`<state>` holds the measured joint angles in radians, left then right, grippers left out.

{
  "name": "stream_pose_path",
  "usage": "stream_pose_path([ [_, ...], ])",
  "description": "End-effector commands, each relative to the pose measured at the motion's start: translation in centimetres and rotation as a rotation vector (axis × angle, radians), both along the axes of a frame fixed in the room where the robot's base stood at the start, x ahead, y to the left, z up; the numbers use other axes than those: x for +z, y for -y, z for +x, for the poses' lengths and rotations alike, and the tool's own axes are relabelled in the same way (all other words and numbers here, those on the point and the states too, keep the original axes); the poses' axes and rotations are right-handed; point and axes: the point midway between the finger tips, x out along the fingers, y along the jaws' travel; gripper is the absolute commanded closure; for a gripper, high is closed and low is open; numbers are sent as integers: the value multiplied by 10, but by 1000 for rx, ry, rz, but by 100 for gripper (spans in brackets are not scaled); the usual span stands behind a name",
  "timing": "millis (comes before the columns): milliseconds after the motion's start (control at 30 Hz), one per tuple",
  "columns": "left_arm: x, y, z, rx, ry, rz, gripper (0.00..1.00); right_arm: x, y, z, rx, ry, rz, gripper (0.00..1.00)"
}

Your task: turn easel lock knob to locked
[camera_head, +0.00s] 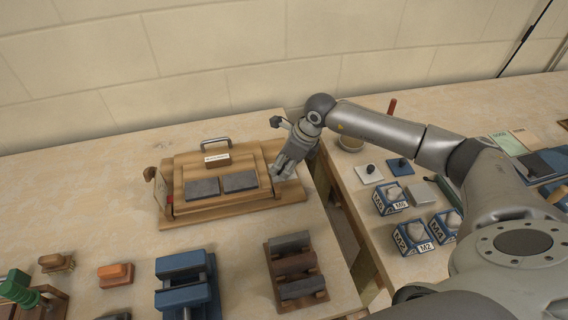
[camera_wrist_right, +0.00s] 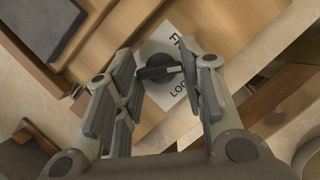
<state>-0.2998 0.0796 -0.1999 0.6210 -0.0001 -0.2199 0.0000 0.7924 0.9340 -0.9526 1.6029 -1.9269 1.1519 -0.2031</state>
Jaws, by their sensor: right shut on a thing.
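The wooden easel (camera_head: 181,207) stands on the left table, with two dark slabs on its sloped face. My right gripper (camera_head: 279,177) reaches down to the easel's right end and hides the lock knob in the head view. In the right wrist view the black knob (camera_wrist_right: 157,68) sits on a white label (camera_wrist_right: 172,94) with partly hidden lettering, "LOC" among it. The fingers of my right gripper (camera_wrist_right: 160,75) stand on both sides of the knob, shut on it. The knob's bar points roughly across the picture, toward the right finger. My left gripper is not in view.
A gap (camera_head: 345,225) separates the two tables. Blue labelled boxes (camera_head: 411,237) stand on the right table. The left table's far left is clear.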

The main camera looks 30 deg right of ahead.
Motion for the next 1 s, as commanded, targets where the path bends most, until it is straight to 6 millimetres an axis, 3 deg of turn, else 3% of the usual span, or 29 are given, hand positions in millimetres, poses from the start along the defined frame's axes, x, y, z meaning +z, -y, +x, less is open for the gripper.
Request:
stream_pose_path([
  [700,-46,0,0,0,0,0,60,-3,-5,-1,-667,3,1,87],
  [1000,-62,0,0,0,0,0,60,-1,-7,-1,-873,2,1,87],
])
